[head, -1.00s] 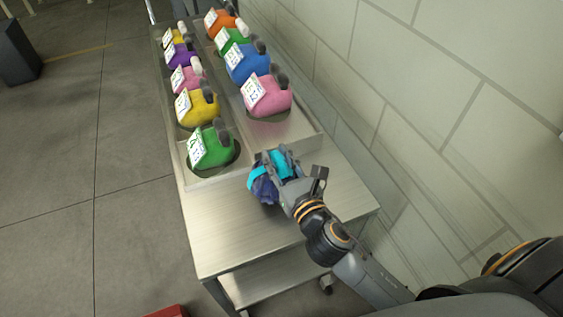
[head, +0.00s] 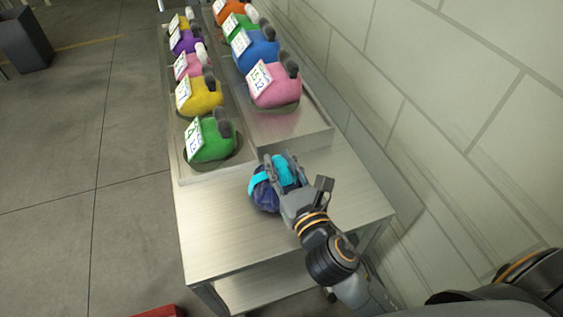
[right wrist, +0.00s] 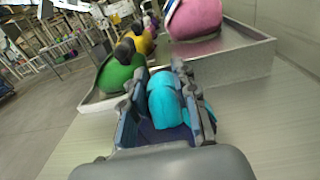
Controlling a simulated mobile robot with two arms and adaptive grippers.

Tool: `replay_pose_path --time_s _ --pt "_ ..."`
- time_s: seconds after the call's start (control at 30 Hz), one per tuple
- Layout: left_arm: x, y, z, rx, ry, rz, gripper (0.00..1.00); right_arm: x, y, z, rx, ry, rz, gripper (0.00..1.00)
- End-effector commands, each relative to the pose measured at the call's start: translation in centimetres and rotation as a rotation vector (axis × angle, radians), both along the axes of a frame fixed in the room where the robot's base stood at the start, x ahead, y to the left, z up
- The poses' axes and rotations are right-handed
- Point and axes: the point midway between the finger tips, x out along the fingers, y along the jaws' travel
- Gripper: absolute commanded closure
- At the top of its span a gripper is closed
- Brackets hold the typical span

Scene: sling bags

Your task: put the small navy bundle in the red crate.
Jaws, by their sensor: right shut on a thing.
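The small navy bundle (head: 264,196) has a bright cyan band and is over the bare front part of the metal table. My right gripper (head: 280,172) is shut on it, with the fingers on either side of the cyan band. In the right wrist view the bundle (right wrist: 168,102) sits between the two fingers (right wrist: 165,100). I cannot tell whether it touches the table. A corner of the red crate (head: 160,312) shows at the bottom edge of the head view, on the floor; the rest is cut off. My left gripper is not in view.
A block wall (head: 440,110) runs along the right.

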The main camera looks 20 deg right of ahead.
Motion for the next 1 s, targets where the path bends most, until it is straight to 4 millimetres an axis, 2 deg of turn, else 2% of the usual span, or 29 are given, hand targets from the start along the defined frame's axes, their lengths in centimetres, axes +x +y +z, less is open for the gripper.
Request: replay_pose_path --time_s 0.03,0.1,0.13,0.53,0.67,1.0 --pt "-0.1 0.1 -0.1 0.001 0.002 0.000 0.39 0.0 0.0 -0.1 0.000 0.001 0.000 0.66" --pt "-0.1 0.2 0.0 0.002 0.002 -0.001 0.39 0.0 0.0 -0.1 0.000 0.001 0.000 0.51" --pt "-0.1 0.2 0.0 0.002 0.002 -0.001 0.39 0.0 0.0 -0.1 -0.001 0.001 0.000 0.49" --pt "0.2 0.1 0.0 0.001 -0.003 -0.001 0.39 -0.4 0.0 0.1 0.000 0.002 0.001 0.49" --pt "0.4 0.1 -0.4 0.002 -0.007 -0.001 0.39 -2.1 -0.2 -0.1 -0.001 0.003 0.001 0.49" --pt "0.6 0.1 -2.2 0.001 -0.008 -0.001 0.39 -8.4 -0.7 -0.3 0.002 0.005 0.000 0.49"
